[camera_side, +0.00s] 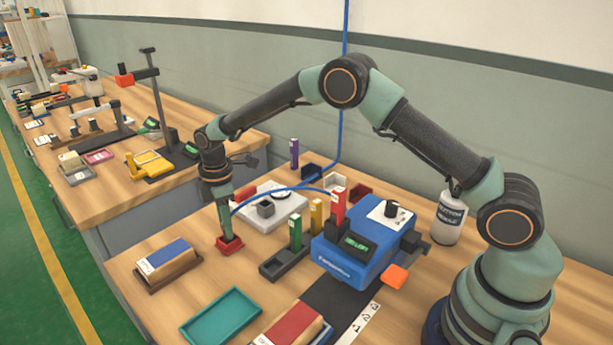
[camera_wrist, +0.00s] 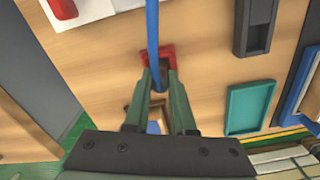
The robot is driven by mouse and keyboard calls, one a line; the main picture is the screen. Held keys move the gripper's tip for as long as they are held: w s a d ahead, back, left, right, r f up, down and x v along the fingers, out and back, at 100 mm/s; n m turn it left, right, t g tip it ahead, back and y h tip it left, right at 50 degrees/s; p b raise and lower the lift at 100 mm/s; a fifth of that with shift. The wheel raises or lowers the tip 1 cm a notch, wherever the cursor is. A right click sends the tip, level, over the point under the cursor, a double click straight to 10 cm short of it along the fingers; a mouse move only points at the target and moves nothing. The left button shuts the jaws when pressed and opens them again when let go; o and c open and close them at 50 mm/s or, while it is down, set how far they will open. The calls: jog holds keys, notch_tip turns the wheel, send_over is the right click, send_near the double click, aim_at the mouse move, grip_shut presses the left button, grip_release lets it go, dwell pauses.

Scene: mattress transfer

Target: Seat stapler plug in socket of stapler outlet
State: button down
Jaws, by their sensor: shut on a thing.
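A small red block (camera_side: 230,246), which looks like the stapler outlet, sits on the wooden table; it also shows in the wrist view (camera_wrist: 168,51). My gripper (camera_side: 227,234) points down right at it, and the fingertips (camera_wrist: 160,75) reach its near edge in the wrist view. The gripper is shut on the stapler plug, which is mostly hidden between the fingers. A blue cable (camera_wrist: 152,30) runs to the spot between them. How far the plug sits in the socket cannot be told.
The blue cable loops over the table and up the wall. A dark rack (camera_side: 284,264) with upright coloured pieces and a blue machine (camera_side: 350,262) stand to the right. A white plate (camera_side: 285,208) is behind. A brown holder (camera_side: 150,279) is left; a teal tray (camera_side: 205,326) is in front.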

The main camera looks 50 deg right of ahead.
jog(key=shift+r, duration=0.1)
notch_tip(320, 180, up, 20)
jog(key=f, duration=0.1)
jog(key=d+r, duration=0.3)
jog(key=d, duration=0.9)
jog(key=shift+f, duration=10)
jog(key=shift+f, duration=0.15)
jog(key=c, duration=0.8)
grip_release()
jog(key=shift+o, duration=0.2)
